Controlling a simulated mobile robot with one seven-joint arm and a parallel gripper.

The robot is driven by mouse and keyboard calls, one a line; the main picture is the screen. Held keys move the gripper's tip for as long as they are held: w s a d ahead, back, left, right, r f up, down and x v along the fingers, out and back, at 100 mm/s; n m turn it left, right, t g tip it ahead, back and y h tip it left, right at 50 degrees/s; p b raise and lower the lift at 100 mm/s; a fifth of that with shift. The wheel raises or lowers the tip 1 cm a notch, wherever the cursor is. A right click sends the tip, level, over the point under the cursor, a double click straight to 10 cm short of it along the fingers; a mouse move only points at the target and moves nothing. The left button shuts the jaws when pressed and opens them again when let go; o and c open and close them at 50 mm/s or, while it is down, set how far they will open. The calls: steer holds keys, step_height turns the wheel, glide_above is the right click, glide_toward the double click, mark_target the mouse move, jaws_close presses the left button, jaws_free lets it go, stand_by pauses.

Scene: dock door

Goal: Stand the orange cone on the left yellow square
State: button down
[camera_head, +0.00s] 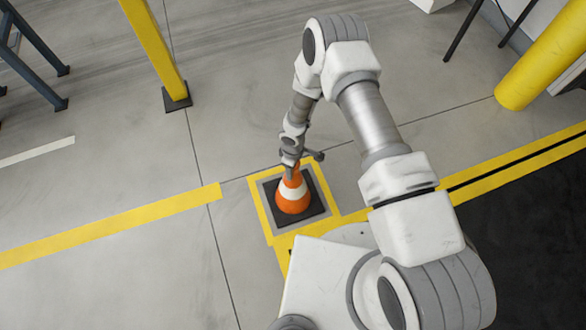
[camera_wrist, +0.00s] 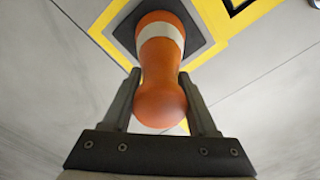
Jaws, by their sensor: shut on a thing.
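The orange cone (camera_head: 293,202) has a white band and a dark square base, and it looks upright. Its base lies within a yellow square outline (camera_head: 258,212) on the floor, with a grey margin showing around it. Whether the base touches the floor is hard to tell. My gripper (camera_head: 291,170) is at the top of the cone. In the wrist view, my gripper (camera_wrist: 161,82) has one finger on each side of the cone's rounded orange top (camera_wrist: 160,103), shut on it. Part of the cone's top is hidden by my gripper in the head view.
Further yellow marking (camera_head: 283,247) near the square is partly hidden by my body. A yellow floor stripe (camera_head: 110,226) runs left. A yellow post (camera_head: 155,45) stands behind, and a thick yellow bollard (camera_head: 540,65) stands at right. A dark mat (camera_head: 530,240) lies right.

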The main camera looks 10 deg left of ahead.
steer(key=shift+w+r, duration=0.1)
steer(key=shift+f, duration=0.2)
steer(key=shift+c, duration=0.9)
jaws_free()
steer(key=shift+r, duration=0.1)
step_height(320, 180, up, 12)
steer(key=p, duration=0.4)
steer(key=shift+p, duration=0.3)
steer(key=shift+r, duration=0.15)
